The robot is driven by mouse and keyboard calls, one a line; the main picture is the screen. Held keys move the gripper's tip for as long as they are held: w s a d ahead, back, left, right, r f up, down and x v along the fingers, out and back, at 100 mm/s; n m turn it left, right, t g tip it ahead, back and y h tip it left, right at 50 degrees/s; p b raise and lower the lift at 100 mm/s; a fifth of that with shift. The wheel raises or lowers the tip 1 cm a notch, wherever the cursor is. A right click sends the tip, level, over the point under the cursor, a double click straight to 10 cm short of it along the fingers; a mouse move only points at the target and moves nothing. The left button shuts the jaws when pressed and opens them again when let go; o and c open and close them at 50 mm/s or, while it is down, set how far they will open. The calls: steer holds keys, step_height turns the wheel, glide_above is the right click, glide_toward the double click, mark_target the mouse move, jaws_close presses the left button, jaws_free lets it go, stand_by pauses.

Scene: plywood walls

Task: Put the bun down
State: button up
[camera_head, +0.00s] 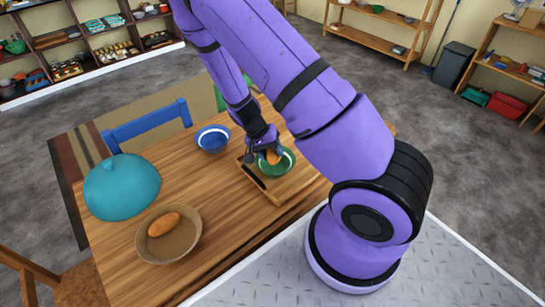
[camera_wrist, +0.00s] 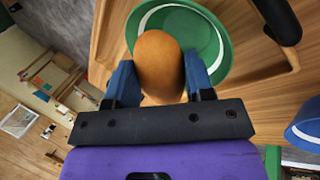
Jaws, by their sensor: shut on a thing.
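An orange-brown bun (camera_wrist: 158,62) is between the two fingers of my gripper (camera_wrist: 160,85), which is shut on it. In the wrist view a green bowl (camera_wrist: 207,35) lies just beyond the bun. In the head view the bun (camera_head: 273,157) is at the green bowl (camera_head: 286,164), with my gripper (camera_head: 265,150) at the bowl's left side. The bowl stands on a wooden tray (camera_head: 279,192). I cannot tell whether the bun touches the bowl. The fingertips are partly hidden in the head view.
Another bun (camera_head: 164,224) lies in a brown bowl (camera_head: 176,246) at the table's front left. A teal dome (camera_head: 122,187) and a blue bowl (camera_head: 212,139) also stand on the wooden table (camera_head: 222,200). A blue chair (camera_head: 147,124) is behind it. The table's middle is clear.

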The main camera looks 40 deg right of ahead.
mark_target(273, 157)
steer(key=shift+w+d+f, duration=0.1)
steer(key=shift+w+d, duration=0.25)
steer(key=shift+d, duration=0.25)
steer(key=shift+f, duration=1.75)
steer(key=shift+f, duration=0.6)
steer(key=o, duration=0.9)
steer(key=shift+r, duration=0.1)
